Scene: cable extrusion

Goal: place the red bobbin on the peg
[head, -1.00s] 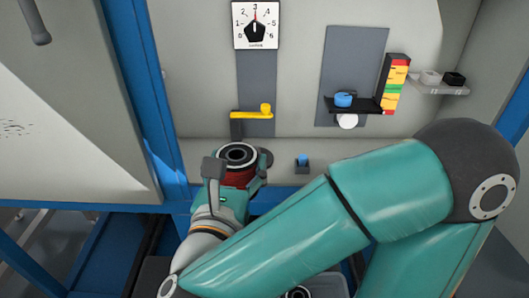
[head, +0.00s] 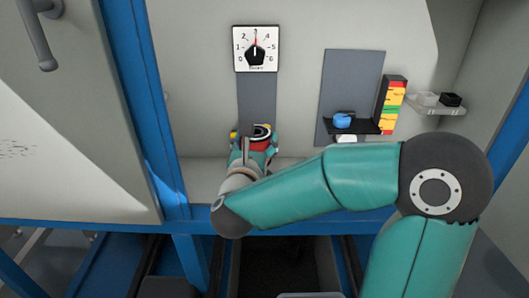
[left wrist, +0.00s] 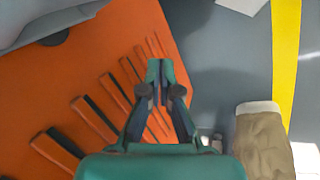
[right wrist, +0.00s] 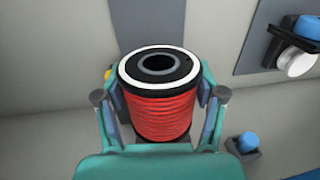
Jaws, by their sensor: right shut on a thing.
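The red bobbin (right wrist: 162,112) fills the middle of the right wrist view. It is wound in red, with a black and white top rim and a dark central hole. My right gripper (right wrist: 160,98) is shut around its sides and holds it upright. In the head view the bobbin (head: 262,138) and right gripper (head: 255,148) are in front of the grey wall strip. The yellow peg (head: 234,133) is mostly hidden behind them. A bit of yellow (right wrist: 108,73) shows beside the bobbin. My left gripper (left wrist: 160,72) appears shut and empty in its wrist view.
A dial (head: 256,49) is on the wall above. A blue button (right wrist: 248,140) is right of the bobbin. A blue post stands left.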

